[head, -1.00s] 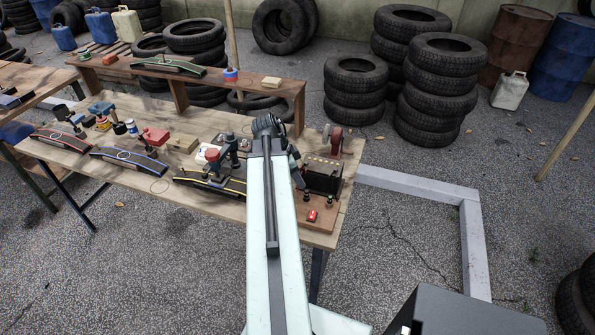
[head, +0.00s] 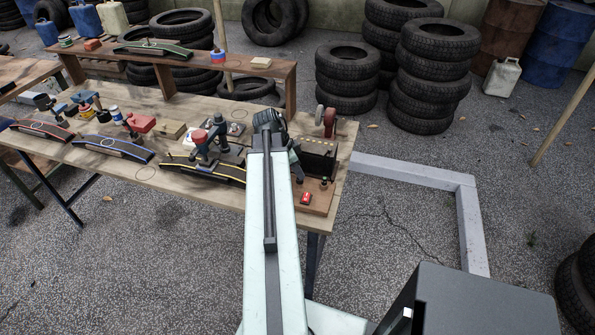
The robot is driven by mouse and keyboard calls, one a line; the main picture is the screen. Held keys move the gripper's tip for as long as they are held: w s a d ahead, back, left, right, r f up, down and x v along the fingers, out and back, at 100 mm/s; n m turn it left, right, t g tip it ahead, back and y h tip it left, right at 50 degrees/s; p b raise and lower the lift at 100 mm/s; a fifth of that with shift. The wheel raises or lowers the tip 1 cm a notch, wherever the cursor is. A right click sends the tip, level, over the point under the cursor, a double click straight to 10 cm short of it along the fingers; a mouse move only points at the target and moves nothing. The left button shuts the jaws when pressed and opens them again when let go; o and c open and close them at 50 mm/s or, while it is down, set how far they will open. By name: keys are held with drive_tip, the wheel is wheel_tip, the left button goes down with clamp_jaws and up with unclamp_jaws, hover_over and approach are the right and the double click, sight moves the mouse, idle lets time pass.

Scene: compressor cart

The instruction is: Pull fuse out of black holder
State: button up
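A black box-like holder (head: 319,158) with a row of small yellowish marks along its top stands on a brown wooden board (head: 318,205) at the right end of the workbench. I cannot make out a separate fuse in it. A small red part (head: 306,198) lies at the front of the board, near small dark knobs (head: 324,183). My gripper (head: 295,162) is at the far end of my pale arm, close to the holder's left side in the picture. My arm and wrist hide most of it, so its fingers and any contact are unclear.
The workbench (head: 150,185) holds curved ramps, a red-and-dark clamp-like tool (head: 208,138) and a wooden block (head: 172,130) left of my arm. A red wheel-like part (head: 326,121) stands behind the holder. A raised shelf (head: 276,72) runs along the back. Stacked tyres (head: 432,75) stand beyond.

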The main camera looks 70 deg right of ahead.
clamp_jaws()
drive_tip(key=shift+r+p, duration=1.75)
